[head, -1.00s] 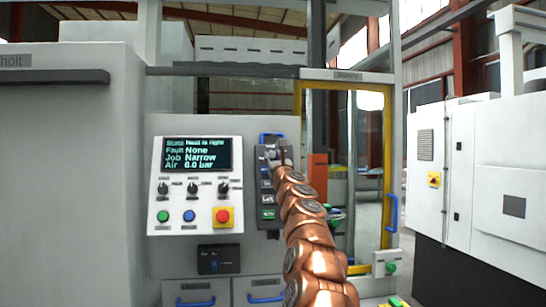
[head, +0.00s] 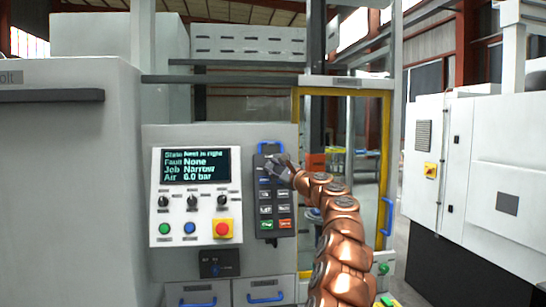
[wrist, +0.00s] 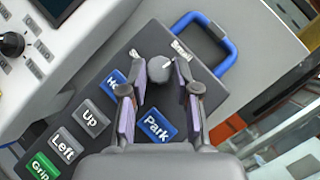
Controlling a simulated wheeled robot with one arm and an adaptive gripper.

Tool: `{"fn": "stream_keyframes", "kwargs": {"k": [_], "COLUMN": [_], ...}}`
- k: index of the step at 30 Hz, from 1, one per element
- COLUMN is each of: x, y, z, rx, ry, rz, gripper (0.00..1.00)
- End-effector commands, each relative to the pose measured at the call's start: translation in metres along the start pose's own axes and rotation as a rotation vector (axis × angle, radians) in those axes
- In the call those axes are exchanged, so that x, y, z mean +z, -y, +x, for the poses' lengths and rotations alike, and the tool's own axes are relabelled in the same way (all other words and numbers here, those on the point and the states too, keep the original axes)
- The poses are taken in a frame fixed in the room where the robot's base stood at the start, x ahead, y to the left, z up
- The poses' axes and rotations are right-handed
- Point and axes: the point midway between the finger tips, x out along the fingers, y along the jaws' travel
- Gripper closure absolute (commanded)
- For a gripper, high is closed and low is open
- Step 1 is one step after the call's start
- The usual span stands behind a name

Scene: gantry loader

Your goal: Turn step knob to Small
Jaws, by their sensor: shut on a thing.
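The step knob (wrist: 160,69) is a dark round knob at the top of the dark pendant (wrist: 112,65), beside a small label that reads "Small" (wrist: 181,49). A light mark shows on the knob, but I cannot tell exactly where it points. My gripper (wrist: 161,76) has its two fingertips on either side of the knob and is shut on it. In the head view my gripper (head: 270,167) is at the top of the pendant (head: 258,218) and hides the knob.
Below the knob are blue Park (wrist: 156,126), grey Up (wrist: 90,119), grey Left (wrist: 62,147) and green Grip buttons. A blue handle (head: 270,147) arches above the pendant. A control panel (head: 155,207) with a screen, small knobs and a red stop button (head: 222,228) stands to the left.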

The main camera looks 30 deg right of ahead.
Motion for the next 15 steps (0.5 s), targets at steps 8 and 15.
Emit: {"fn": "stream_keyframes", "kwargs": {"k": [8, 15], "x": [0.0025, 0.0007], "y": [0.0056, 0.0029], "z": [0.0005, 0.0005], "rx": [0.080, 0.115], "ry": [-0.002, 0.000], "rz": [-0.092, -0.124], "gripper": [1.00, 1.00]}}
